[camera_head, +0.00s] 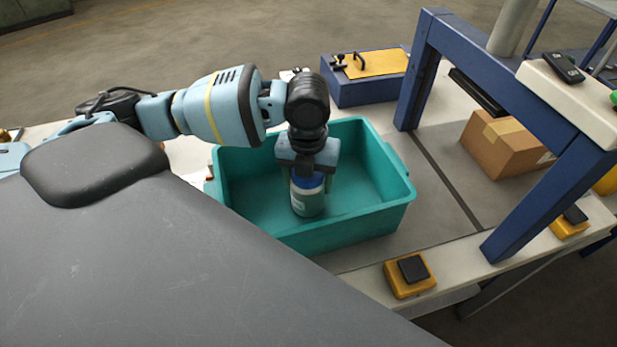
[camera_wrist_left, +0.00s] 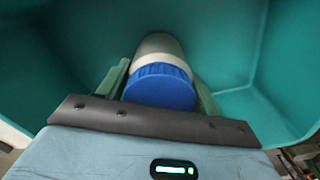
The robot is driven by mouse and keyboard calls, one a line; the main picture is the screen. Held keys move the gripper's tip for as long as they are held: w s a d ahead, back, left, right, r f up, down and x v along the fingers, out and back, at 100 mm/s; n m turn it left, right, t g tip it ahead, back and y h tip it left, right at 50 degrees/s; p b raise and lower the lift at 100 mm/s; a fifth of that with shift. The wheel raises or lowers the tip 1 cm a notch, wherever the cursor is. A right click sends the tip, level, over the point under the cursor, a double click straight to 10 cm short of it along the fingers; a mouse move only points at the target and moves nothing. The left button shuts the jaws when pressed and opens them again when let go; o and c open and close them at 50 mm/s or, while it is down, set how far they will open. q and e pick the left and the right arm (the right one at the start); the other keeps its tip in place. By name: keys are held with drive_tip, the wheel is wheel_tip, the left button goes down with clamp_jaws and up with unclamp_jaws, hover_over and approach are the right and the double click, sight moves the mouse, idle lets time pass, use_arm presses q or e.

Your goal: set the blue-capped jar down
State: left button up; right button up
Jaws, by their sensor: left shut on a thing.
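The blue-capped jar (camera_head: 308,200) is upright inside the teal bin (camera_head: 365,222), in its front middle part. I cannot tell whether its base touches the bin floor. My left gripper (camera_head: 308,178) points down from above and is shut on the jar near its blue cap. In the left wrist view the blue cap (camera_wrist_left: 160,88) sits between the two green fingers of the left gripper (camera_wrist_left: 160,90), with the jar's pale body beyond it. The teal bin's walls (camera_wrist_left: 285,60) surround it there. My right gripper is not in view.
A blue box with a yellow top (camera_head: 378,63) stands behind the bin. A blue frame (camera_head: 422,70) rises to the right, with a cardboard box (camera_head: 505,145) under it. A yellow block with a black top (camera_head: 409,275) sits at the front edge. The bin floor around the jar looks clear.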

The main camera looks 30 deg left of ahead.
use_arm(q)
drive_tip(key=shift+f, duration=0.1)
drive_tip(key=o, duration=1.1)
wheel_tip(320, 180, up, 12)
drive_tip(key=shift+r+p, duration=0.15)
drive_tip(key=shift+p, duration=0.3)
drive_tip(key=shift+s+d, duration=0.1)
